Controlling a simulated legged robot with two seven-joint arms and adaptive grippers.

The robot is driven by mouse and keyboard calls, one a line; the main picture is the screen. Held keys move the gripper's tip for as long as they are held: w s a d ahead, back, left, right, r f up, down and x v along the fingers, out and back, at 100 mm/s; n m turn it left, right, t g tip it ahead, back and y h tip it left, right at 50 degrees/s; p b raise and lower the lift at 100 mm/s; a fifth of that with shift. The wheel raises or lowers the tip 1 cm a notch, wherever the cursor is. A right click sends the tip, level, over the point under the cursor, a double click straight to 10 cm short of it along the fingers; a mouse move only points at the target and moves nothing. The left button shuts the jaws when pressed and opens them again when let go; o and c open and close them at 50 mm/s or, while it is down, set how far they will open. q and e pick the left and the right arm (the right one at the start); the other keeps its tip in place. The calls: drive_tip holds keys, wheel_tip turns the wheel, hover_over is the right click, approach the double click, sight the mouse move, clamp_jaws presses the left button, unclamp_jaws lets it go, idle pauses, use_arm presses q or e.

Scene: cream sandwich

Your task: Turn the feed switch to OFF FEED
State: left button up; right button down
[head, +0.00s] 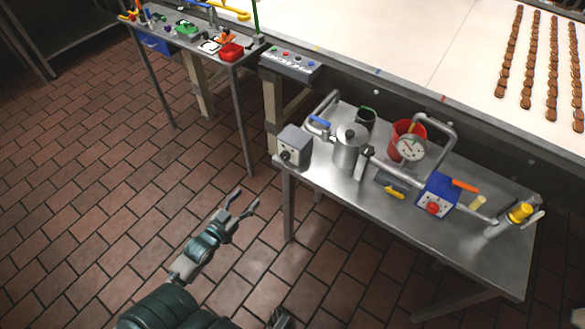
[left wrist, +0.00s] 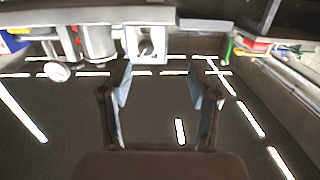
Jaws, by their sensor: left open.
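A grey switch box (head: 293,147) with a dark rotary knob on its front stands at the left corner of the steel table; its lettering is too small to read. The switch box also shows in the left wrist view (left wrist: 146,45), upper middle, ahead of the fingers, its knob facing me. My left gripper (head: 247,199) is open and empty, over the floor in front of and below the box, and touches nothing. Its two spread fingers show in the left wrist view (left wrist: 160,82), with a clear gap to the box. My right gripper does not show.
The steel table (head: 455,243) also holds a metal pot (head: 349,147), a red bucket (head: 402,130), a dial gauge (head: 411,148) and a blue box (head: 438,192) with a red knob. A button panel (head: 290,63) hangs behind. The tiled floor around my gripper is free.

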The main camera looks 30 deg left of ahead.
use_arm(q)
drive_tip(key=h, duration=0.1)
approach(284, 158)
drive_tip(key=shift+m+t, duration=0.4)
drive_tip(key=w, duration=0.3)
drive_tip(key=w+b, duration=0.1)
drive_tip(key=w, duration=0.1)
drive_tip(key=w+d+f+b, duration=0.1)
drive_tip(key=w, duration=0.2)
drive_tip(key=shift+w, duration=0.7)
drive_tip(key=shift+a, duration=0.4)
drive_tip(key=shift+c, duration=0.8)
drive_tip(key=c, duration=0.8)
drive_tip(key=shift+d, duration=0.25)
drive_tip(key=shift+c, duration=1)
drive_tip(key=shift+r, duration=0.1)
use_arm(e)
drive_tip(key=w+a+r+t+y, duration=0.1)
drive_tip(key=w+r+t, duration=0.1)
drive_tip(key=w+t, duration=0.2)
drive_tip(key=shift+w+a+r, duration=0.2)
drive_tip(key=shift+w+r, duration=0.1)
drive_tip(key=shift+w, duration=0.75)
